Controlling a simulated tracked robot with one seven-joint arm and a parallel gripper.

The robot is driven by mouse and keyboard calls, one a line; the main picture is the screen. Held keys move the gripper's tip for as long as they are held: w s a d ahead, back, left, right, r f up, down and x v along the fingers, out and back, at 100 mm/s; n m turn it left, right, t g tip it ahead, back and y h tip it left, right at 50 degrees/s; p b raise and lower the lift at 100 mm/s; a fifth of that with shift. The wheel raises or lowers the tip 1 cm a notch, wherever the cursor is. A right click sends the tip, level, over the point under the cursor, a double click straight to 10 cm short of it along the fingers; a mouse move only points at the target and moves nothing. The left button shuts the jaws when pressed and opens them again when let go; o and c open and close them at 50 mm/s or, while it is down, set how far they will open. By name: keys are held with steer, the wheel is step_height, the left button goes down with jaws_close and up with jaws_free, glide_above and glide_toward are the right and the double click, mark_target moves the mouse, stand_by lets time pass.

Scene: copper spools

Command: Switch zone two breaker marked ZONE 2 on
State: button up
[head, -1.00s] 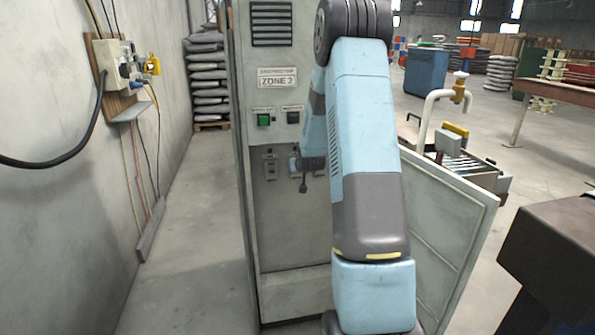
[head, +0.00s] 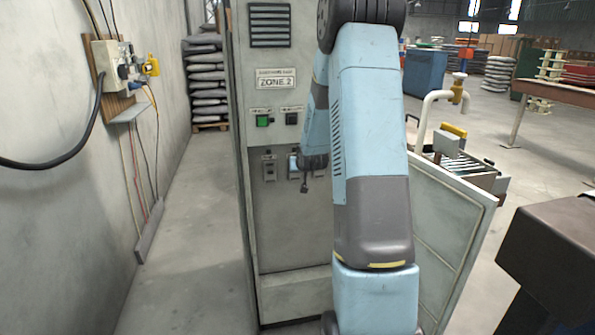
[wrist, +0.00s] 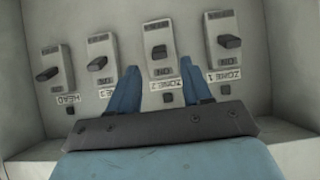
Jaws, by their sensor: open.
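The ZONE 2 breaker (wrist: 162,60) is a light plate with a dark toggle (wrist: 159,51), and its label (wrist: 161,98) reads upside down in the wrist view. An ON mark shows on the plate on the label side of the toggle. My gripper (wrist: 158,66) is open, with one blue finger on each side of this breaker's lower part in the picture. Nothing is held. I cannot tell whether the fingertips touch the plate. In the head view, my arm partly hides the breaker row, and a blue finger shows in front of it.
The HEAD (wrist: 50,67), ZONE 3 (wrist: 102,60) and ZONE 1 (wrist: 224,40) breakers flank it closely. They sit in a recess of the grey cabinet (head: 290,220), below a green button (head: 262,121). The open cabinet door (head: 450,225) stands at the right.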

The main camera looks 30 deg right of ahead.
steer(key=v, duration=0.9)
steer(key=shift+w, duration=0.1)
steer(key=shift+a, duration=0.1)
steer(key=s+a+r+g, duration=0.1)
steer(key=s+a+r, duration=0.5)
steer(key=a+r, duration=0.15)
steer(key=s+a+r+n+g+y, duration=0.1)
steer(key=s+a, duration=0.3)
steer(key=s, duration=0.5)
steer(key=s+a+r+n+g+y, duration=0.1)
steer(key=s+a+r, duration=0.3)
steer(key=s, duration=0.6)
steer(key=s+a+r+n+g+y, duration=0.1)
steer(key=s+a+r+g, duration=0.1)
steer(key=s+a, duration=0.4)
steer(key=s+r, duration=0.1)
steer(key=s, duration=0.2)
steer(key=shift+s, duration=0.35)
steer(key=shift+c, duration=0.2)
steer(key=shift+c, duration=0.4)
